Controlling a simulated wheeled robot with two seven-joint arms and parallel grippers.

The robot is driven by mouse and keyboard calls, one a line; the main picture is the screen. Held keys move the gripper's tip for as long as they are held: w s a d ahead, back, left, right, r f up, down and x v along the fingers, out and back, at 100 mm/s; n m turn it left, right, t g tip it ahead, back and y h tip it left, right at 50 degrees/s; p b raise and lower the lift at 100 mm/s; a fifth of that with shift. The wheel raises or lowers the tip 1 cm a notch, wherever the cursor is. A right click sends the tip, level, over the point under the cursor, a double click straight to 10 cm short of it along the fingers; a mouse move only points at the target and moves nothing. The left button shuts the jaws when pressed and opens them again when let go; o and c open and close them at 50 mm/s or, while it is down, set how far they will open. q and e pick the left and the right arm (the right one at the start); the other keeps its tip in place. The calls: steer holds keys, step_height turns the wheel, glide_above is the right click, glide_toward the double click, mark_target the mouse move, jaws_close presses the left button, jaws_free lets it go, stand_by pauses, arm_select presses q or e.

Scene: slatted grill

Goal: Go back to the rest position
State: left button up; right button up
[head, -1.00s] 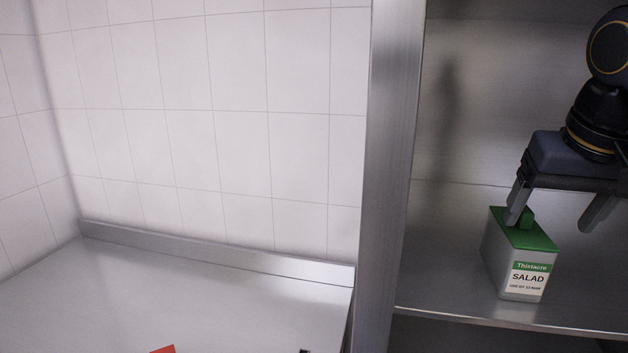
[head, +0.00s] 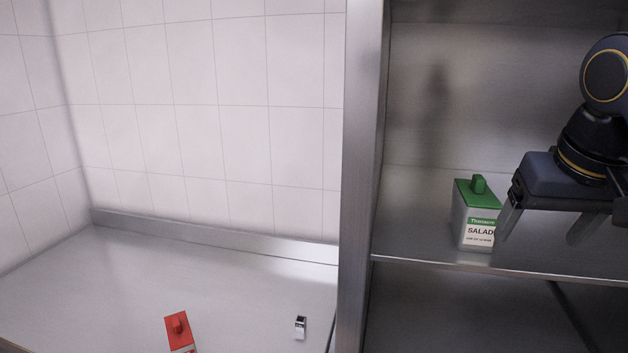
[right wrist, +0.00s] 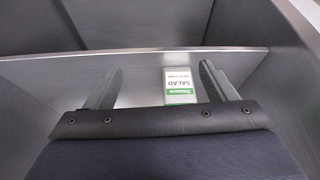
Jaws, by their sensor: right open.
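My right gripper (head: 543,226) is in front of the shelf unit at the right of the head view. It is open, its two fingers apart and empty. A salad container (head: 472,214) with a green knobbed lid and a white label stands upright on the shelf, just left of the gripper in the head view. In the right wrist view the salad container (right wrist: 180,86) shows beyond the fingers, between them in the picture but farther off. My left gripper is not in view.
On the steel counter (head: 200,275) at left are a red-lidded container (head: 179,327), cut off below, and a small white item with a dark top (head: 300,327). Tiled wall stands behind.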

steer(key=s+a+f+y+b, duration=0.1)
steer(key=s+a+f, duration=0.2)
steer(key=f, duration=0.8)
steer(key=s+a+f+y+b, duration=0.1)
steer(key=s+a+f, duration=0.3)
steer(key=f, duration=0.8)
steer(key=s+a+f+n+t+y+b, duration=0.1)
steer(key=s+f, duration=0.5)
steer(key=f, duration=0.6)
steer(key=a+y+b, duration=0.1)
steer(key=a+y, duration=0.1)
steer(key=a, duration=0.1)
steer(key=shift+s, duration=0.15)
